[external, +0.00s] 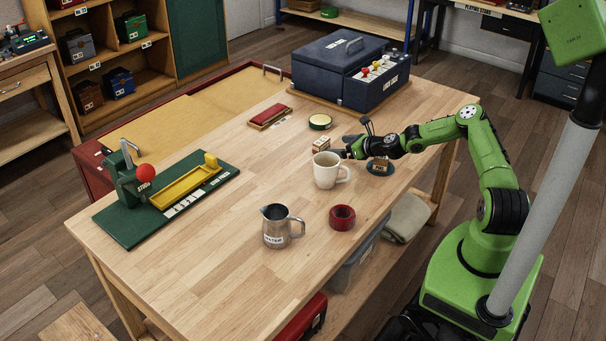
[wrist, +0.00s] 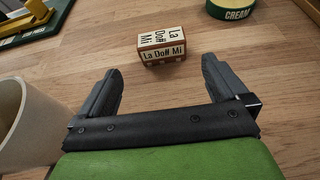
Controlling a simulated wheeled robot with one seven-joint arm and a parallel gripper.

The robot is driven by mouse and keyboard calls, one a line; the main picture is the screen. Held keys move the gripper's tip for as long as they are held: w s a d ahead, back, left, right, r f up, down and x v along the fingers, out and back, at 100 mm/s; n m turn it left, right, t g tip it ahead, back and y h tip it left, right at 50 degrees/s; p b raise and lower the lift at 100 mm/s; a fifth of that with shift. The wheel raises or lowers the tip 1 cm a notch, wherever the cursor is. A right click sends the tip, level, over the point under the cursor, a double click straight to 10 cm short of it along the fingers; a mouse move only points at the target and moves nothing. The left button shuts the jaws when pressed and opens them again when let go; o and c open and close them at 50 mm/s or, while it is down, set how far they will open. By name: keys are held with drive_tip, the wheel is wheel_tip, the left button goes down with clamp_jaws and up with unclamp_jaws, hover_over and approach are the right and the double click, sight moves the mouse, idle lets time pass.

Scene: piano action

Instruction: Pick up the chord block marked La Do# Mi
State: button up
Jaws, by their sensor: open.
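The chord block marked La Do# Mi (wrist: 161,46) is a small brown wooden block with white labelled faces. In the wrist view it lies on the table a little beyond my fingertips, roughly midway between them. It also shows in the external view (external: 321,145), just left of my gripper. My gripper (wrist: 162,75) is open and empty, its two dark fingers pointing toward the block. In the external view my gripper (external: 347,146) is low over the table, behind the white mug.
A white mug (external: 325,172) stands close beside my gripper; its side fills the left of the wrist view (wrist: 28,120). A tin marked CREAM (wrist: 232,9) is beyond the block.

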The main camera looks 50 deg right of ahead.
sight(325, 145)
drive_tip(key=b+x, duration=0.1)
drive_tip(key=x, duration=0.5)
drive_tip(key=shift+d+b, duration=0.15)
drive_tip(key=shift+b, duration=0.2)
drive_tip(key=shift+s+r, duration=0.1)
drive_tip(key=shift+c, duration=0.3)
drive_tip(key=c, duration=1)
